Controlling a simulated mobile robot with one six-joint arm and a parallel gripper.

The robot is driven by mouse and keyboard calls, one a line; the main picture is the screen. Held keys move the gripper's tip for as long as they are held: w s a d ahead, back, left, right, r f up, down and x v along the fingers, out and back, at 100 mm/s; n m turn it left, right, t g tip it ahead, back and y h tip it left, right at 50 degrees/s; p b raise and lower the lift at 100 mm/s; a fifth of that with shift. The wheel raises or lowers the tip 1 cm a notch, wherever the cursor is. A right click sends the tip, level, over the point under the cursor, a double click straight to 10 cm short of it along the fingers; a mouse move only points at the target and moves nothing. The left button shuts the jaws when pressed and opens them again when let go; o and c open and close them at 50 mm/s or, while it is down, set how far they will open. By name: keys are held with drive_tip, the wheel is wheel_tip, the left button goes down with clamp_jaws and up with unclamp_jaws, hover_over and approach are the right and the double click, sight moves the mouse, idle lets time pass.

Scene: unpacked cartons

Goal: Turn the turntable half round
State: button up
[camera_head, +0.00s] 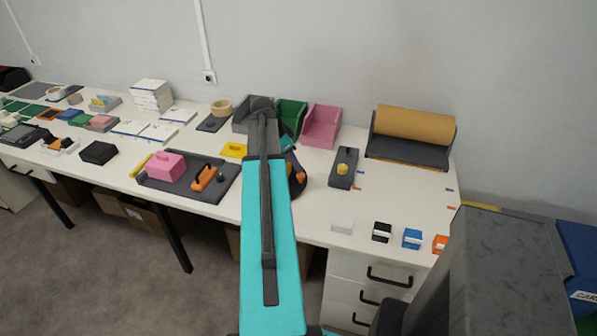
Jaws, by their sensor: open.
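My teal and dark arm (268,235) reaches up across the middle of the table and covers much of that spot. Just right of it, a dark rounded shape (297,187) shows at table level. It may be the turntable, but most of it is hidden and I cannot tell its turn angle or a handle. My gripper (295,168) is at the end of the arm, over this dark shape and mostly behind the arm. It is open. I cannot tell whether it touches anything.
Grey, green (291,113) and pink (322,126) bins stand behind. A dark base with a yellow knob (343,168) is to the right, near a brown roll (413,124). A dark tray (215,194) holds a pink block and an orange tool at left. Small boxes line the front right edge.

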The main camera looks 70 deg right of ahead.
sight(299, 175)
drive_tip(key=shift+p+x, duration=0.85)
drive_tip(key=shift+x, duration=2.55)
clamp_jaws()
drive_tip(key=shift+a, duration=0.15)
